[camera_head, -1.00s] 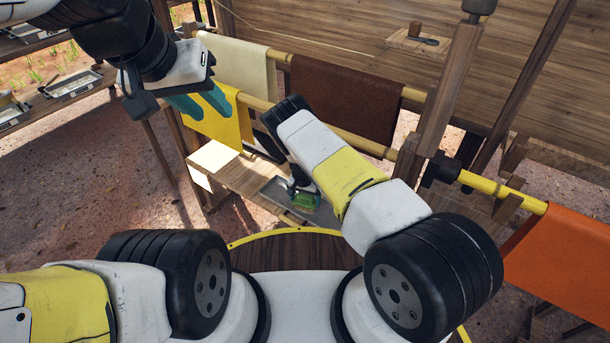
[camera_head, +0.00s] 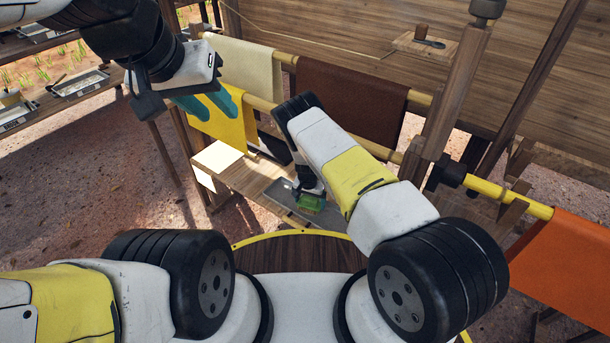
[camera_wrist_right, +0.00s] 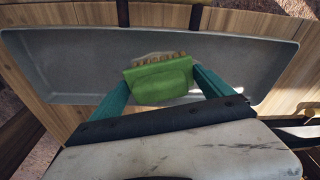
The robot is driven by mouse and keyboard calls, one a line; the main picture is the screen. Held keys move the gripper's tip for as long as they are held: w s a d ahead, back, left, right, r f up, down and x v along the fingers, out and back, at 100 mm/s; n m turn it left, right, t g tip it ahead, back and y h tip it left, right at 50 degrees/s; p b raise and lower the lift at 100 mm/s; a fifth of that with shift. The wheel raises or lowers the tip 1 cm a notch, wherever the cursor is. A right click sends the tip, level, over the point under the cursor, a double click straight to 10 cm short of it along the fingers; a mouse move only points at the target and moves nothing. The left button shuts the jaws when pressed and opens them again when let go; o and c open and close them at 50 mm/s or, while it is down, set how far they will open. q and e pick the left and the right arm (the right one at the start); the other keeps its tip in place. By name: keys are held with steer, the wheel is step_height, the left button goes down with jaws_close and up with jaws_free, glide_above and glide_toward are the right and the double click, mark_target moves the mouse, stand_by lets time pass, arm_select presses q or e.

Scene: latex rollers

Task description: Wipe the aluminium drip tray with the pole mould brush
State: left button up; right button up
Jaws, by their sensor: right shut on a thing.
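The aluminium drip tray is a long shallow grey tray. It lies across the right wrist view (camera_wrist_right: 75,65) and shows partly in the head view (camera_head: 280,189) on a low wooden bench. The green pole mould brush (camera_wrist_right: 160,88), with a row of tan tufts along its far edge, is over the tray floor. My right gripper (camera_wrist_right: 163,84) is shut on the brush, one teal finger on each side. The brush also shows in the head view (camera_head: 311,203). Whether the tufts touch the tray is hidden. My left gripper (camera_head: 207,104) is empty, its teal fingers apart, before a yellow sheet.
Yellow (camera_head: 232,125), cream (camera_head: 250,70), brown (camera_head: 345,95) and orange (camera_head: 565,265) sheets hang on poles. A wooden post (camera_head: 450,100) stands right of my right arm. A pale block (camera_head: 217,157) sits on the bench's left end. Side tables with trays stand far left.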

mark_target(303, 198)
steer(key=shift+s+d, duration=0.2)
steer(key=shift+w+a+f, duration=0.1)
steer(key=shift+w+a, duration=0.5)
steer(key=shift+a, duration=0.25)
steer(key=shift+w+a+f, duration=0.1)
steer(key=shift+w+a, duration=0.45)
steer(key=shift+a, duration=0.25)
steer(key=shift+w+r, duration=0.1)
steer(key=shift+r, duration=2.95)
